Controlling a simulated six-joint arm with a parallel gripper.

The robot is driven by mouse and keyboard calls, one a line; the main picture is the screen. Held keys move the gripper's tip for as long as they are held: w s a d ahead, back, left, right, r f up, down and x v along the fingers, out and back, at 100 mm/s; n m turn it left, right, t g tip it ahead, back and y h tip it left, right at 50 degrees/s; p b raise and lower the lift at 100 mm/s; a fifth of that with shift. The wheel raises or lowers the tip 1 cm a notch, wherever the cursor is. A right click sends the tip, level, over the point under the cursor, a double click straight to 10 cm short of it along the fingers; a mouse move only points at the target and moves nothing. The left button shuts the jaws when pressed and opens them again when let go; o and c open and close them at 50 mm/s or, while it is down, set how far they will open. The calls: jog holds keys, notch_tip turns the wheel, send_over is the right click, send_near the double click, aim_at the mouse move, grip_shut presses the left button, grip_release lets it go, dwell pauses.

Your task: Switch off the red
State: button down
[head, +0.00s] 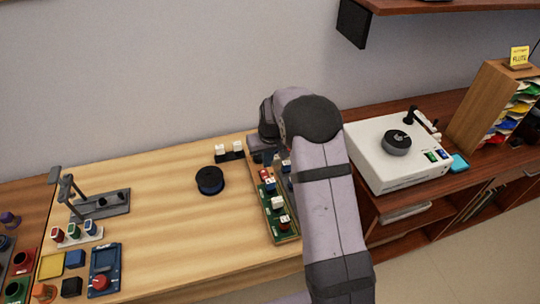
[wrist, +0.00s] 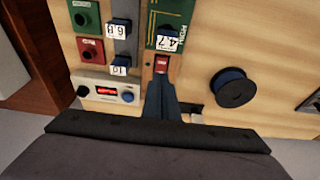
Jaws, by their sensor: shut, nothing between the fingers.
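In the wrist view, my gripper (wrist: 161,82) is shut and empty. Its fingertips are right at a small red switch-like part (wrist: 161,63) on the lower end of a wooden-edged board; I cannot tell whether they touch it or which way it is set. A green panel (wrist: 172,20) with a white number label (wrist: 167,42) lies just beyond it. In the head view the board (head: 281,236) lies along the table's right side, with small red parts (head: 264,175) on it. My arm hides the gripper and part of the board there.
A device with a red lit display (wrist: 106,91) and knobs stands left of the fingers in the wrist view. Red (wrist: 90,50) and green (wrist: 84,17) blocks are beyond it. A dark spool (head: 210,180) stands on clear table. A white turntable (head: 378,168) is at right.

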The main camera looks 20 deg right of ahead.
jog(key=s+r+b, duration=0.1)
jog(key=s+r, duration=0.2)
jog(key=r, duration=0.3)
jog(key=shift+s+b, duration=0.15)
jog(key=shift+b, duration=0.25)
jog(key=s+a+g, duration=0.1)
jog(key=s+a, duration=0.1)
jog(key=s, duration=1.2)
jog(key=s+a+f+g, duration=0.1)
jog(key=s+a, duration=0.1)
jog(key=s, duration=1.2)
jog(key=shift+s+a+f+g, duration=0.15)
jog(key=shift+s+f+g, duration=0.1)
jog(key=shift+s+g, duration=0.1)
dwell(0.8)
